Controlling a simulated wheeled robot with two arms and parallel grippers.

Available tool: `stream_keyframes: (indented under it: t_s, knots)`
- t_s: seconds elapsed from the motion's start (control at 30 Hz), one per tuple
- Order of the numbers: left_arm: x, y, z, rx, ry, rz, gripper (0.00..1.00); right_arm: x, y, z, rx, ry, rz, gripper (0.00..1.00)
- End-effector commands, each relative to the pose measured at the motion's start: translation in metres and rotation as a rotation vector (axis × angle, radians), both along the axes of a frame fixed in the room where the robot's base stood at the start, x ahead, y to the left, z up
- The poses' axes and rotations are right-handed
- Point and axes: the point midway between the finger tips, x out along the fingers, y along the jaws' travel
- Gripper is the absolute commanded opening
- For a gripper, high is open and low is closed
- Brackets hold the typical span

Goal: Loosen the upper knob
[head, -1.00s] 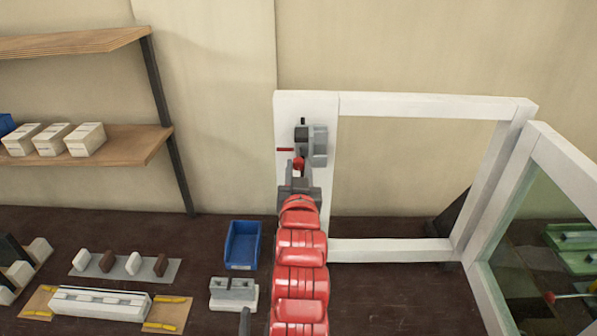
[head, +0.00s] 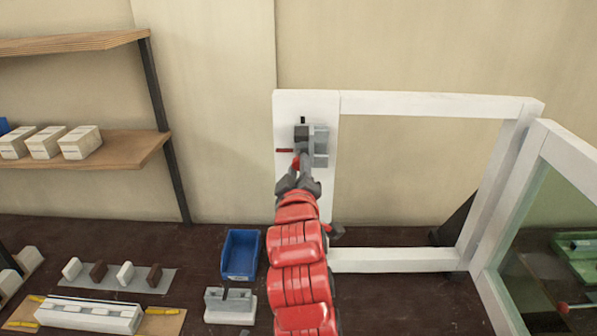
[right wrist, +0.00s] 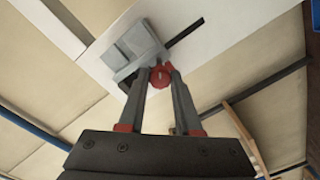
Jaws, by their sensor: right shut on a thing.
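A grey clamp (head: 303,140) is mounted on the upright white panel (head: 325,190), with a thin red bar (head: 285,150) sticking out to its left. The red upper knob (head: 296,161) is below the clamp's front. My right gripper (head: 298,172) reaches up to it from below. In the right wrist view the red knob (right wrist: 160,76) sits between the two fingertips (right wrist: 160,72), and the grey clamp (right wrist: 132,48) is just beyond. The gripper is shut on the knob. My arm hides the lower part of the panel. My left gripper is not in view.
A white frame (head: 440,103) extends right of the panel, and a glazed frame (head: 505,245) stands at right. A blue bin (head: 240,255) and a grey block (head: 230,303) are left of my arm. A small red and dark part (head: 334,230) shows beside my arm.

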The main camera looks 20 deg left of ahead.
Motion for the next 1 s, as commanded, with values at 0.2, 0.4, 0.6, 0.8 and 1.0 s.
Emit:
stream_keyframes:
  t_s: [0.2,0.4,0.6,0.8,1.0]
  knots:
    - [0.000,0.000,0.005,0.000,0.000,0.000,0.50,-0.001,0.001,0.002,-0.199,-0.059,0.001,0.00]
    - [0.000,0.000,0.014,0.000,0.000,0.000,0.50,-0.001,0.002,0.003,-0.380,-0.111,0.002,0.00]
    - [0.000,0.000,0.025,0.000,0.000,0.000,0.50,-0.001,0.002,0.003,-0.554,-0.159,0.003,0.00]
    - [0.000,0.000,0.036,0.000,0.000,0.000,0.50,-0.001,0.002,0.003,-0.697,-0.201,0.002,0.00]
    - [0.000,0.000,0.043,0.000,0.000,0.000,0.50,-0.001,0.002,0.002,-0.795,-0.229,0.002,0.00]
